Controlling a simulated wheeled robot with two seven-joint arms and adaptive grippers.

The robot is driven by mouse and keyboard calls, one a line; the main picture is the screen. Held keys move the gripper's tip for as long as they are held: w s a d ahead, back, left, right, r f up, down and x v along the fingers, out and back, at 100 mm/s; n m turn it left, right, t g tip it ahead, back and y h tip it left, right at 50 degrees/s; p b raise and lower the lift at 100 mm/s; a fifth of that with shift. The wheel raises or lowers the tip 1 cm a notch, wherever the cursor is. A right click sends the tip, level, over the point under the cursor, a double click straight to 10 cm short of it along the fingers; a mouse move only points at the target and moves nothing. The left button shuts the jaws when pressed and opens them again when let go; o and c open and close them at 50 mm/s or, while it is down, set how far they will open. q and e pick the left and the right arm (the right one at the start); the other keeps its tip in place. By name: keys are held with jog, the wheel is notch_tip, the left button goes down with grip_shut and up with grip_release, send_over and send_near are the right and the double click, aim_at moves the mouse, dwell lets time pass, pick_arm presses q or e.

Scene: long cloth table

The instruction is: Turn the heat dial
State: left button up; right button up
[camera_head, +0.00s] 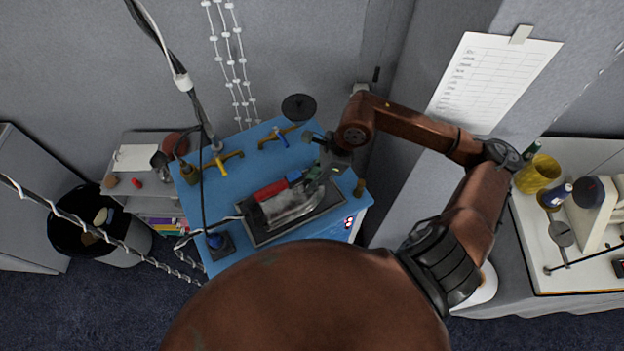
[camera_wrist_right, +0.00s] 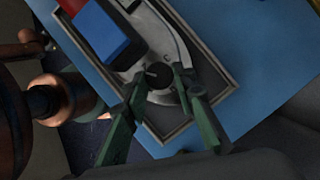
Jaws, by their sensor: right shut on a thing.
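The iron (camera_head: 293,207) lies on a dark-rimmed tray (camera_head: 262,239) on the blue table, with a red and blue handle. In the right wrist view the iron's grey body (camera_wrist_right: 180,48) shows with the round black heat dial (camera_wrist_right: 158,75), which has a pale mark on it. My right gripper (camera_head: 318,178) reaches down over the right end of the iron. In the wrist view its green fingers (camera_wrist_right: 161,77) are shut on the dial, one on each side. The dial is hidden by the gripper in the head view. My left gripper is not in view.
A cord runs from the iron leftward. A black bin (camera_head: 75,222) stands at left, a white-topped bench (camera_head: 560,275) at right.

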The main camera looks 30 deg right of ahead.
jog(key=shift+f+m+b, duration=0.15)
jog(key=shift+m+b, duration=0.45)
jog(key=shift+b, duration=0.25)
grip_shut()
jog(key=shift+s+a+m+t+h+b, duration=0.15)
jog(key=shift+m+t+h+b, duration=0.25)
jog(key=shift+m+b, duration=0.45)
jog(key=o, duration=1)
grip_release()
jog(key=shift+o, duration=0.2)
jog(key=shift+r, duration=0.25)
jog(key=v, duration=1.2)
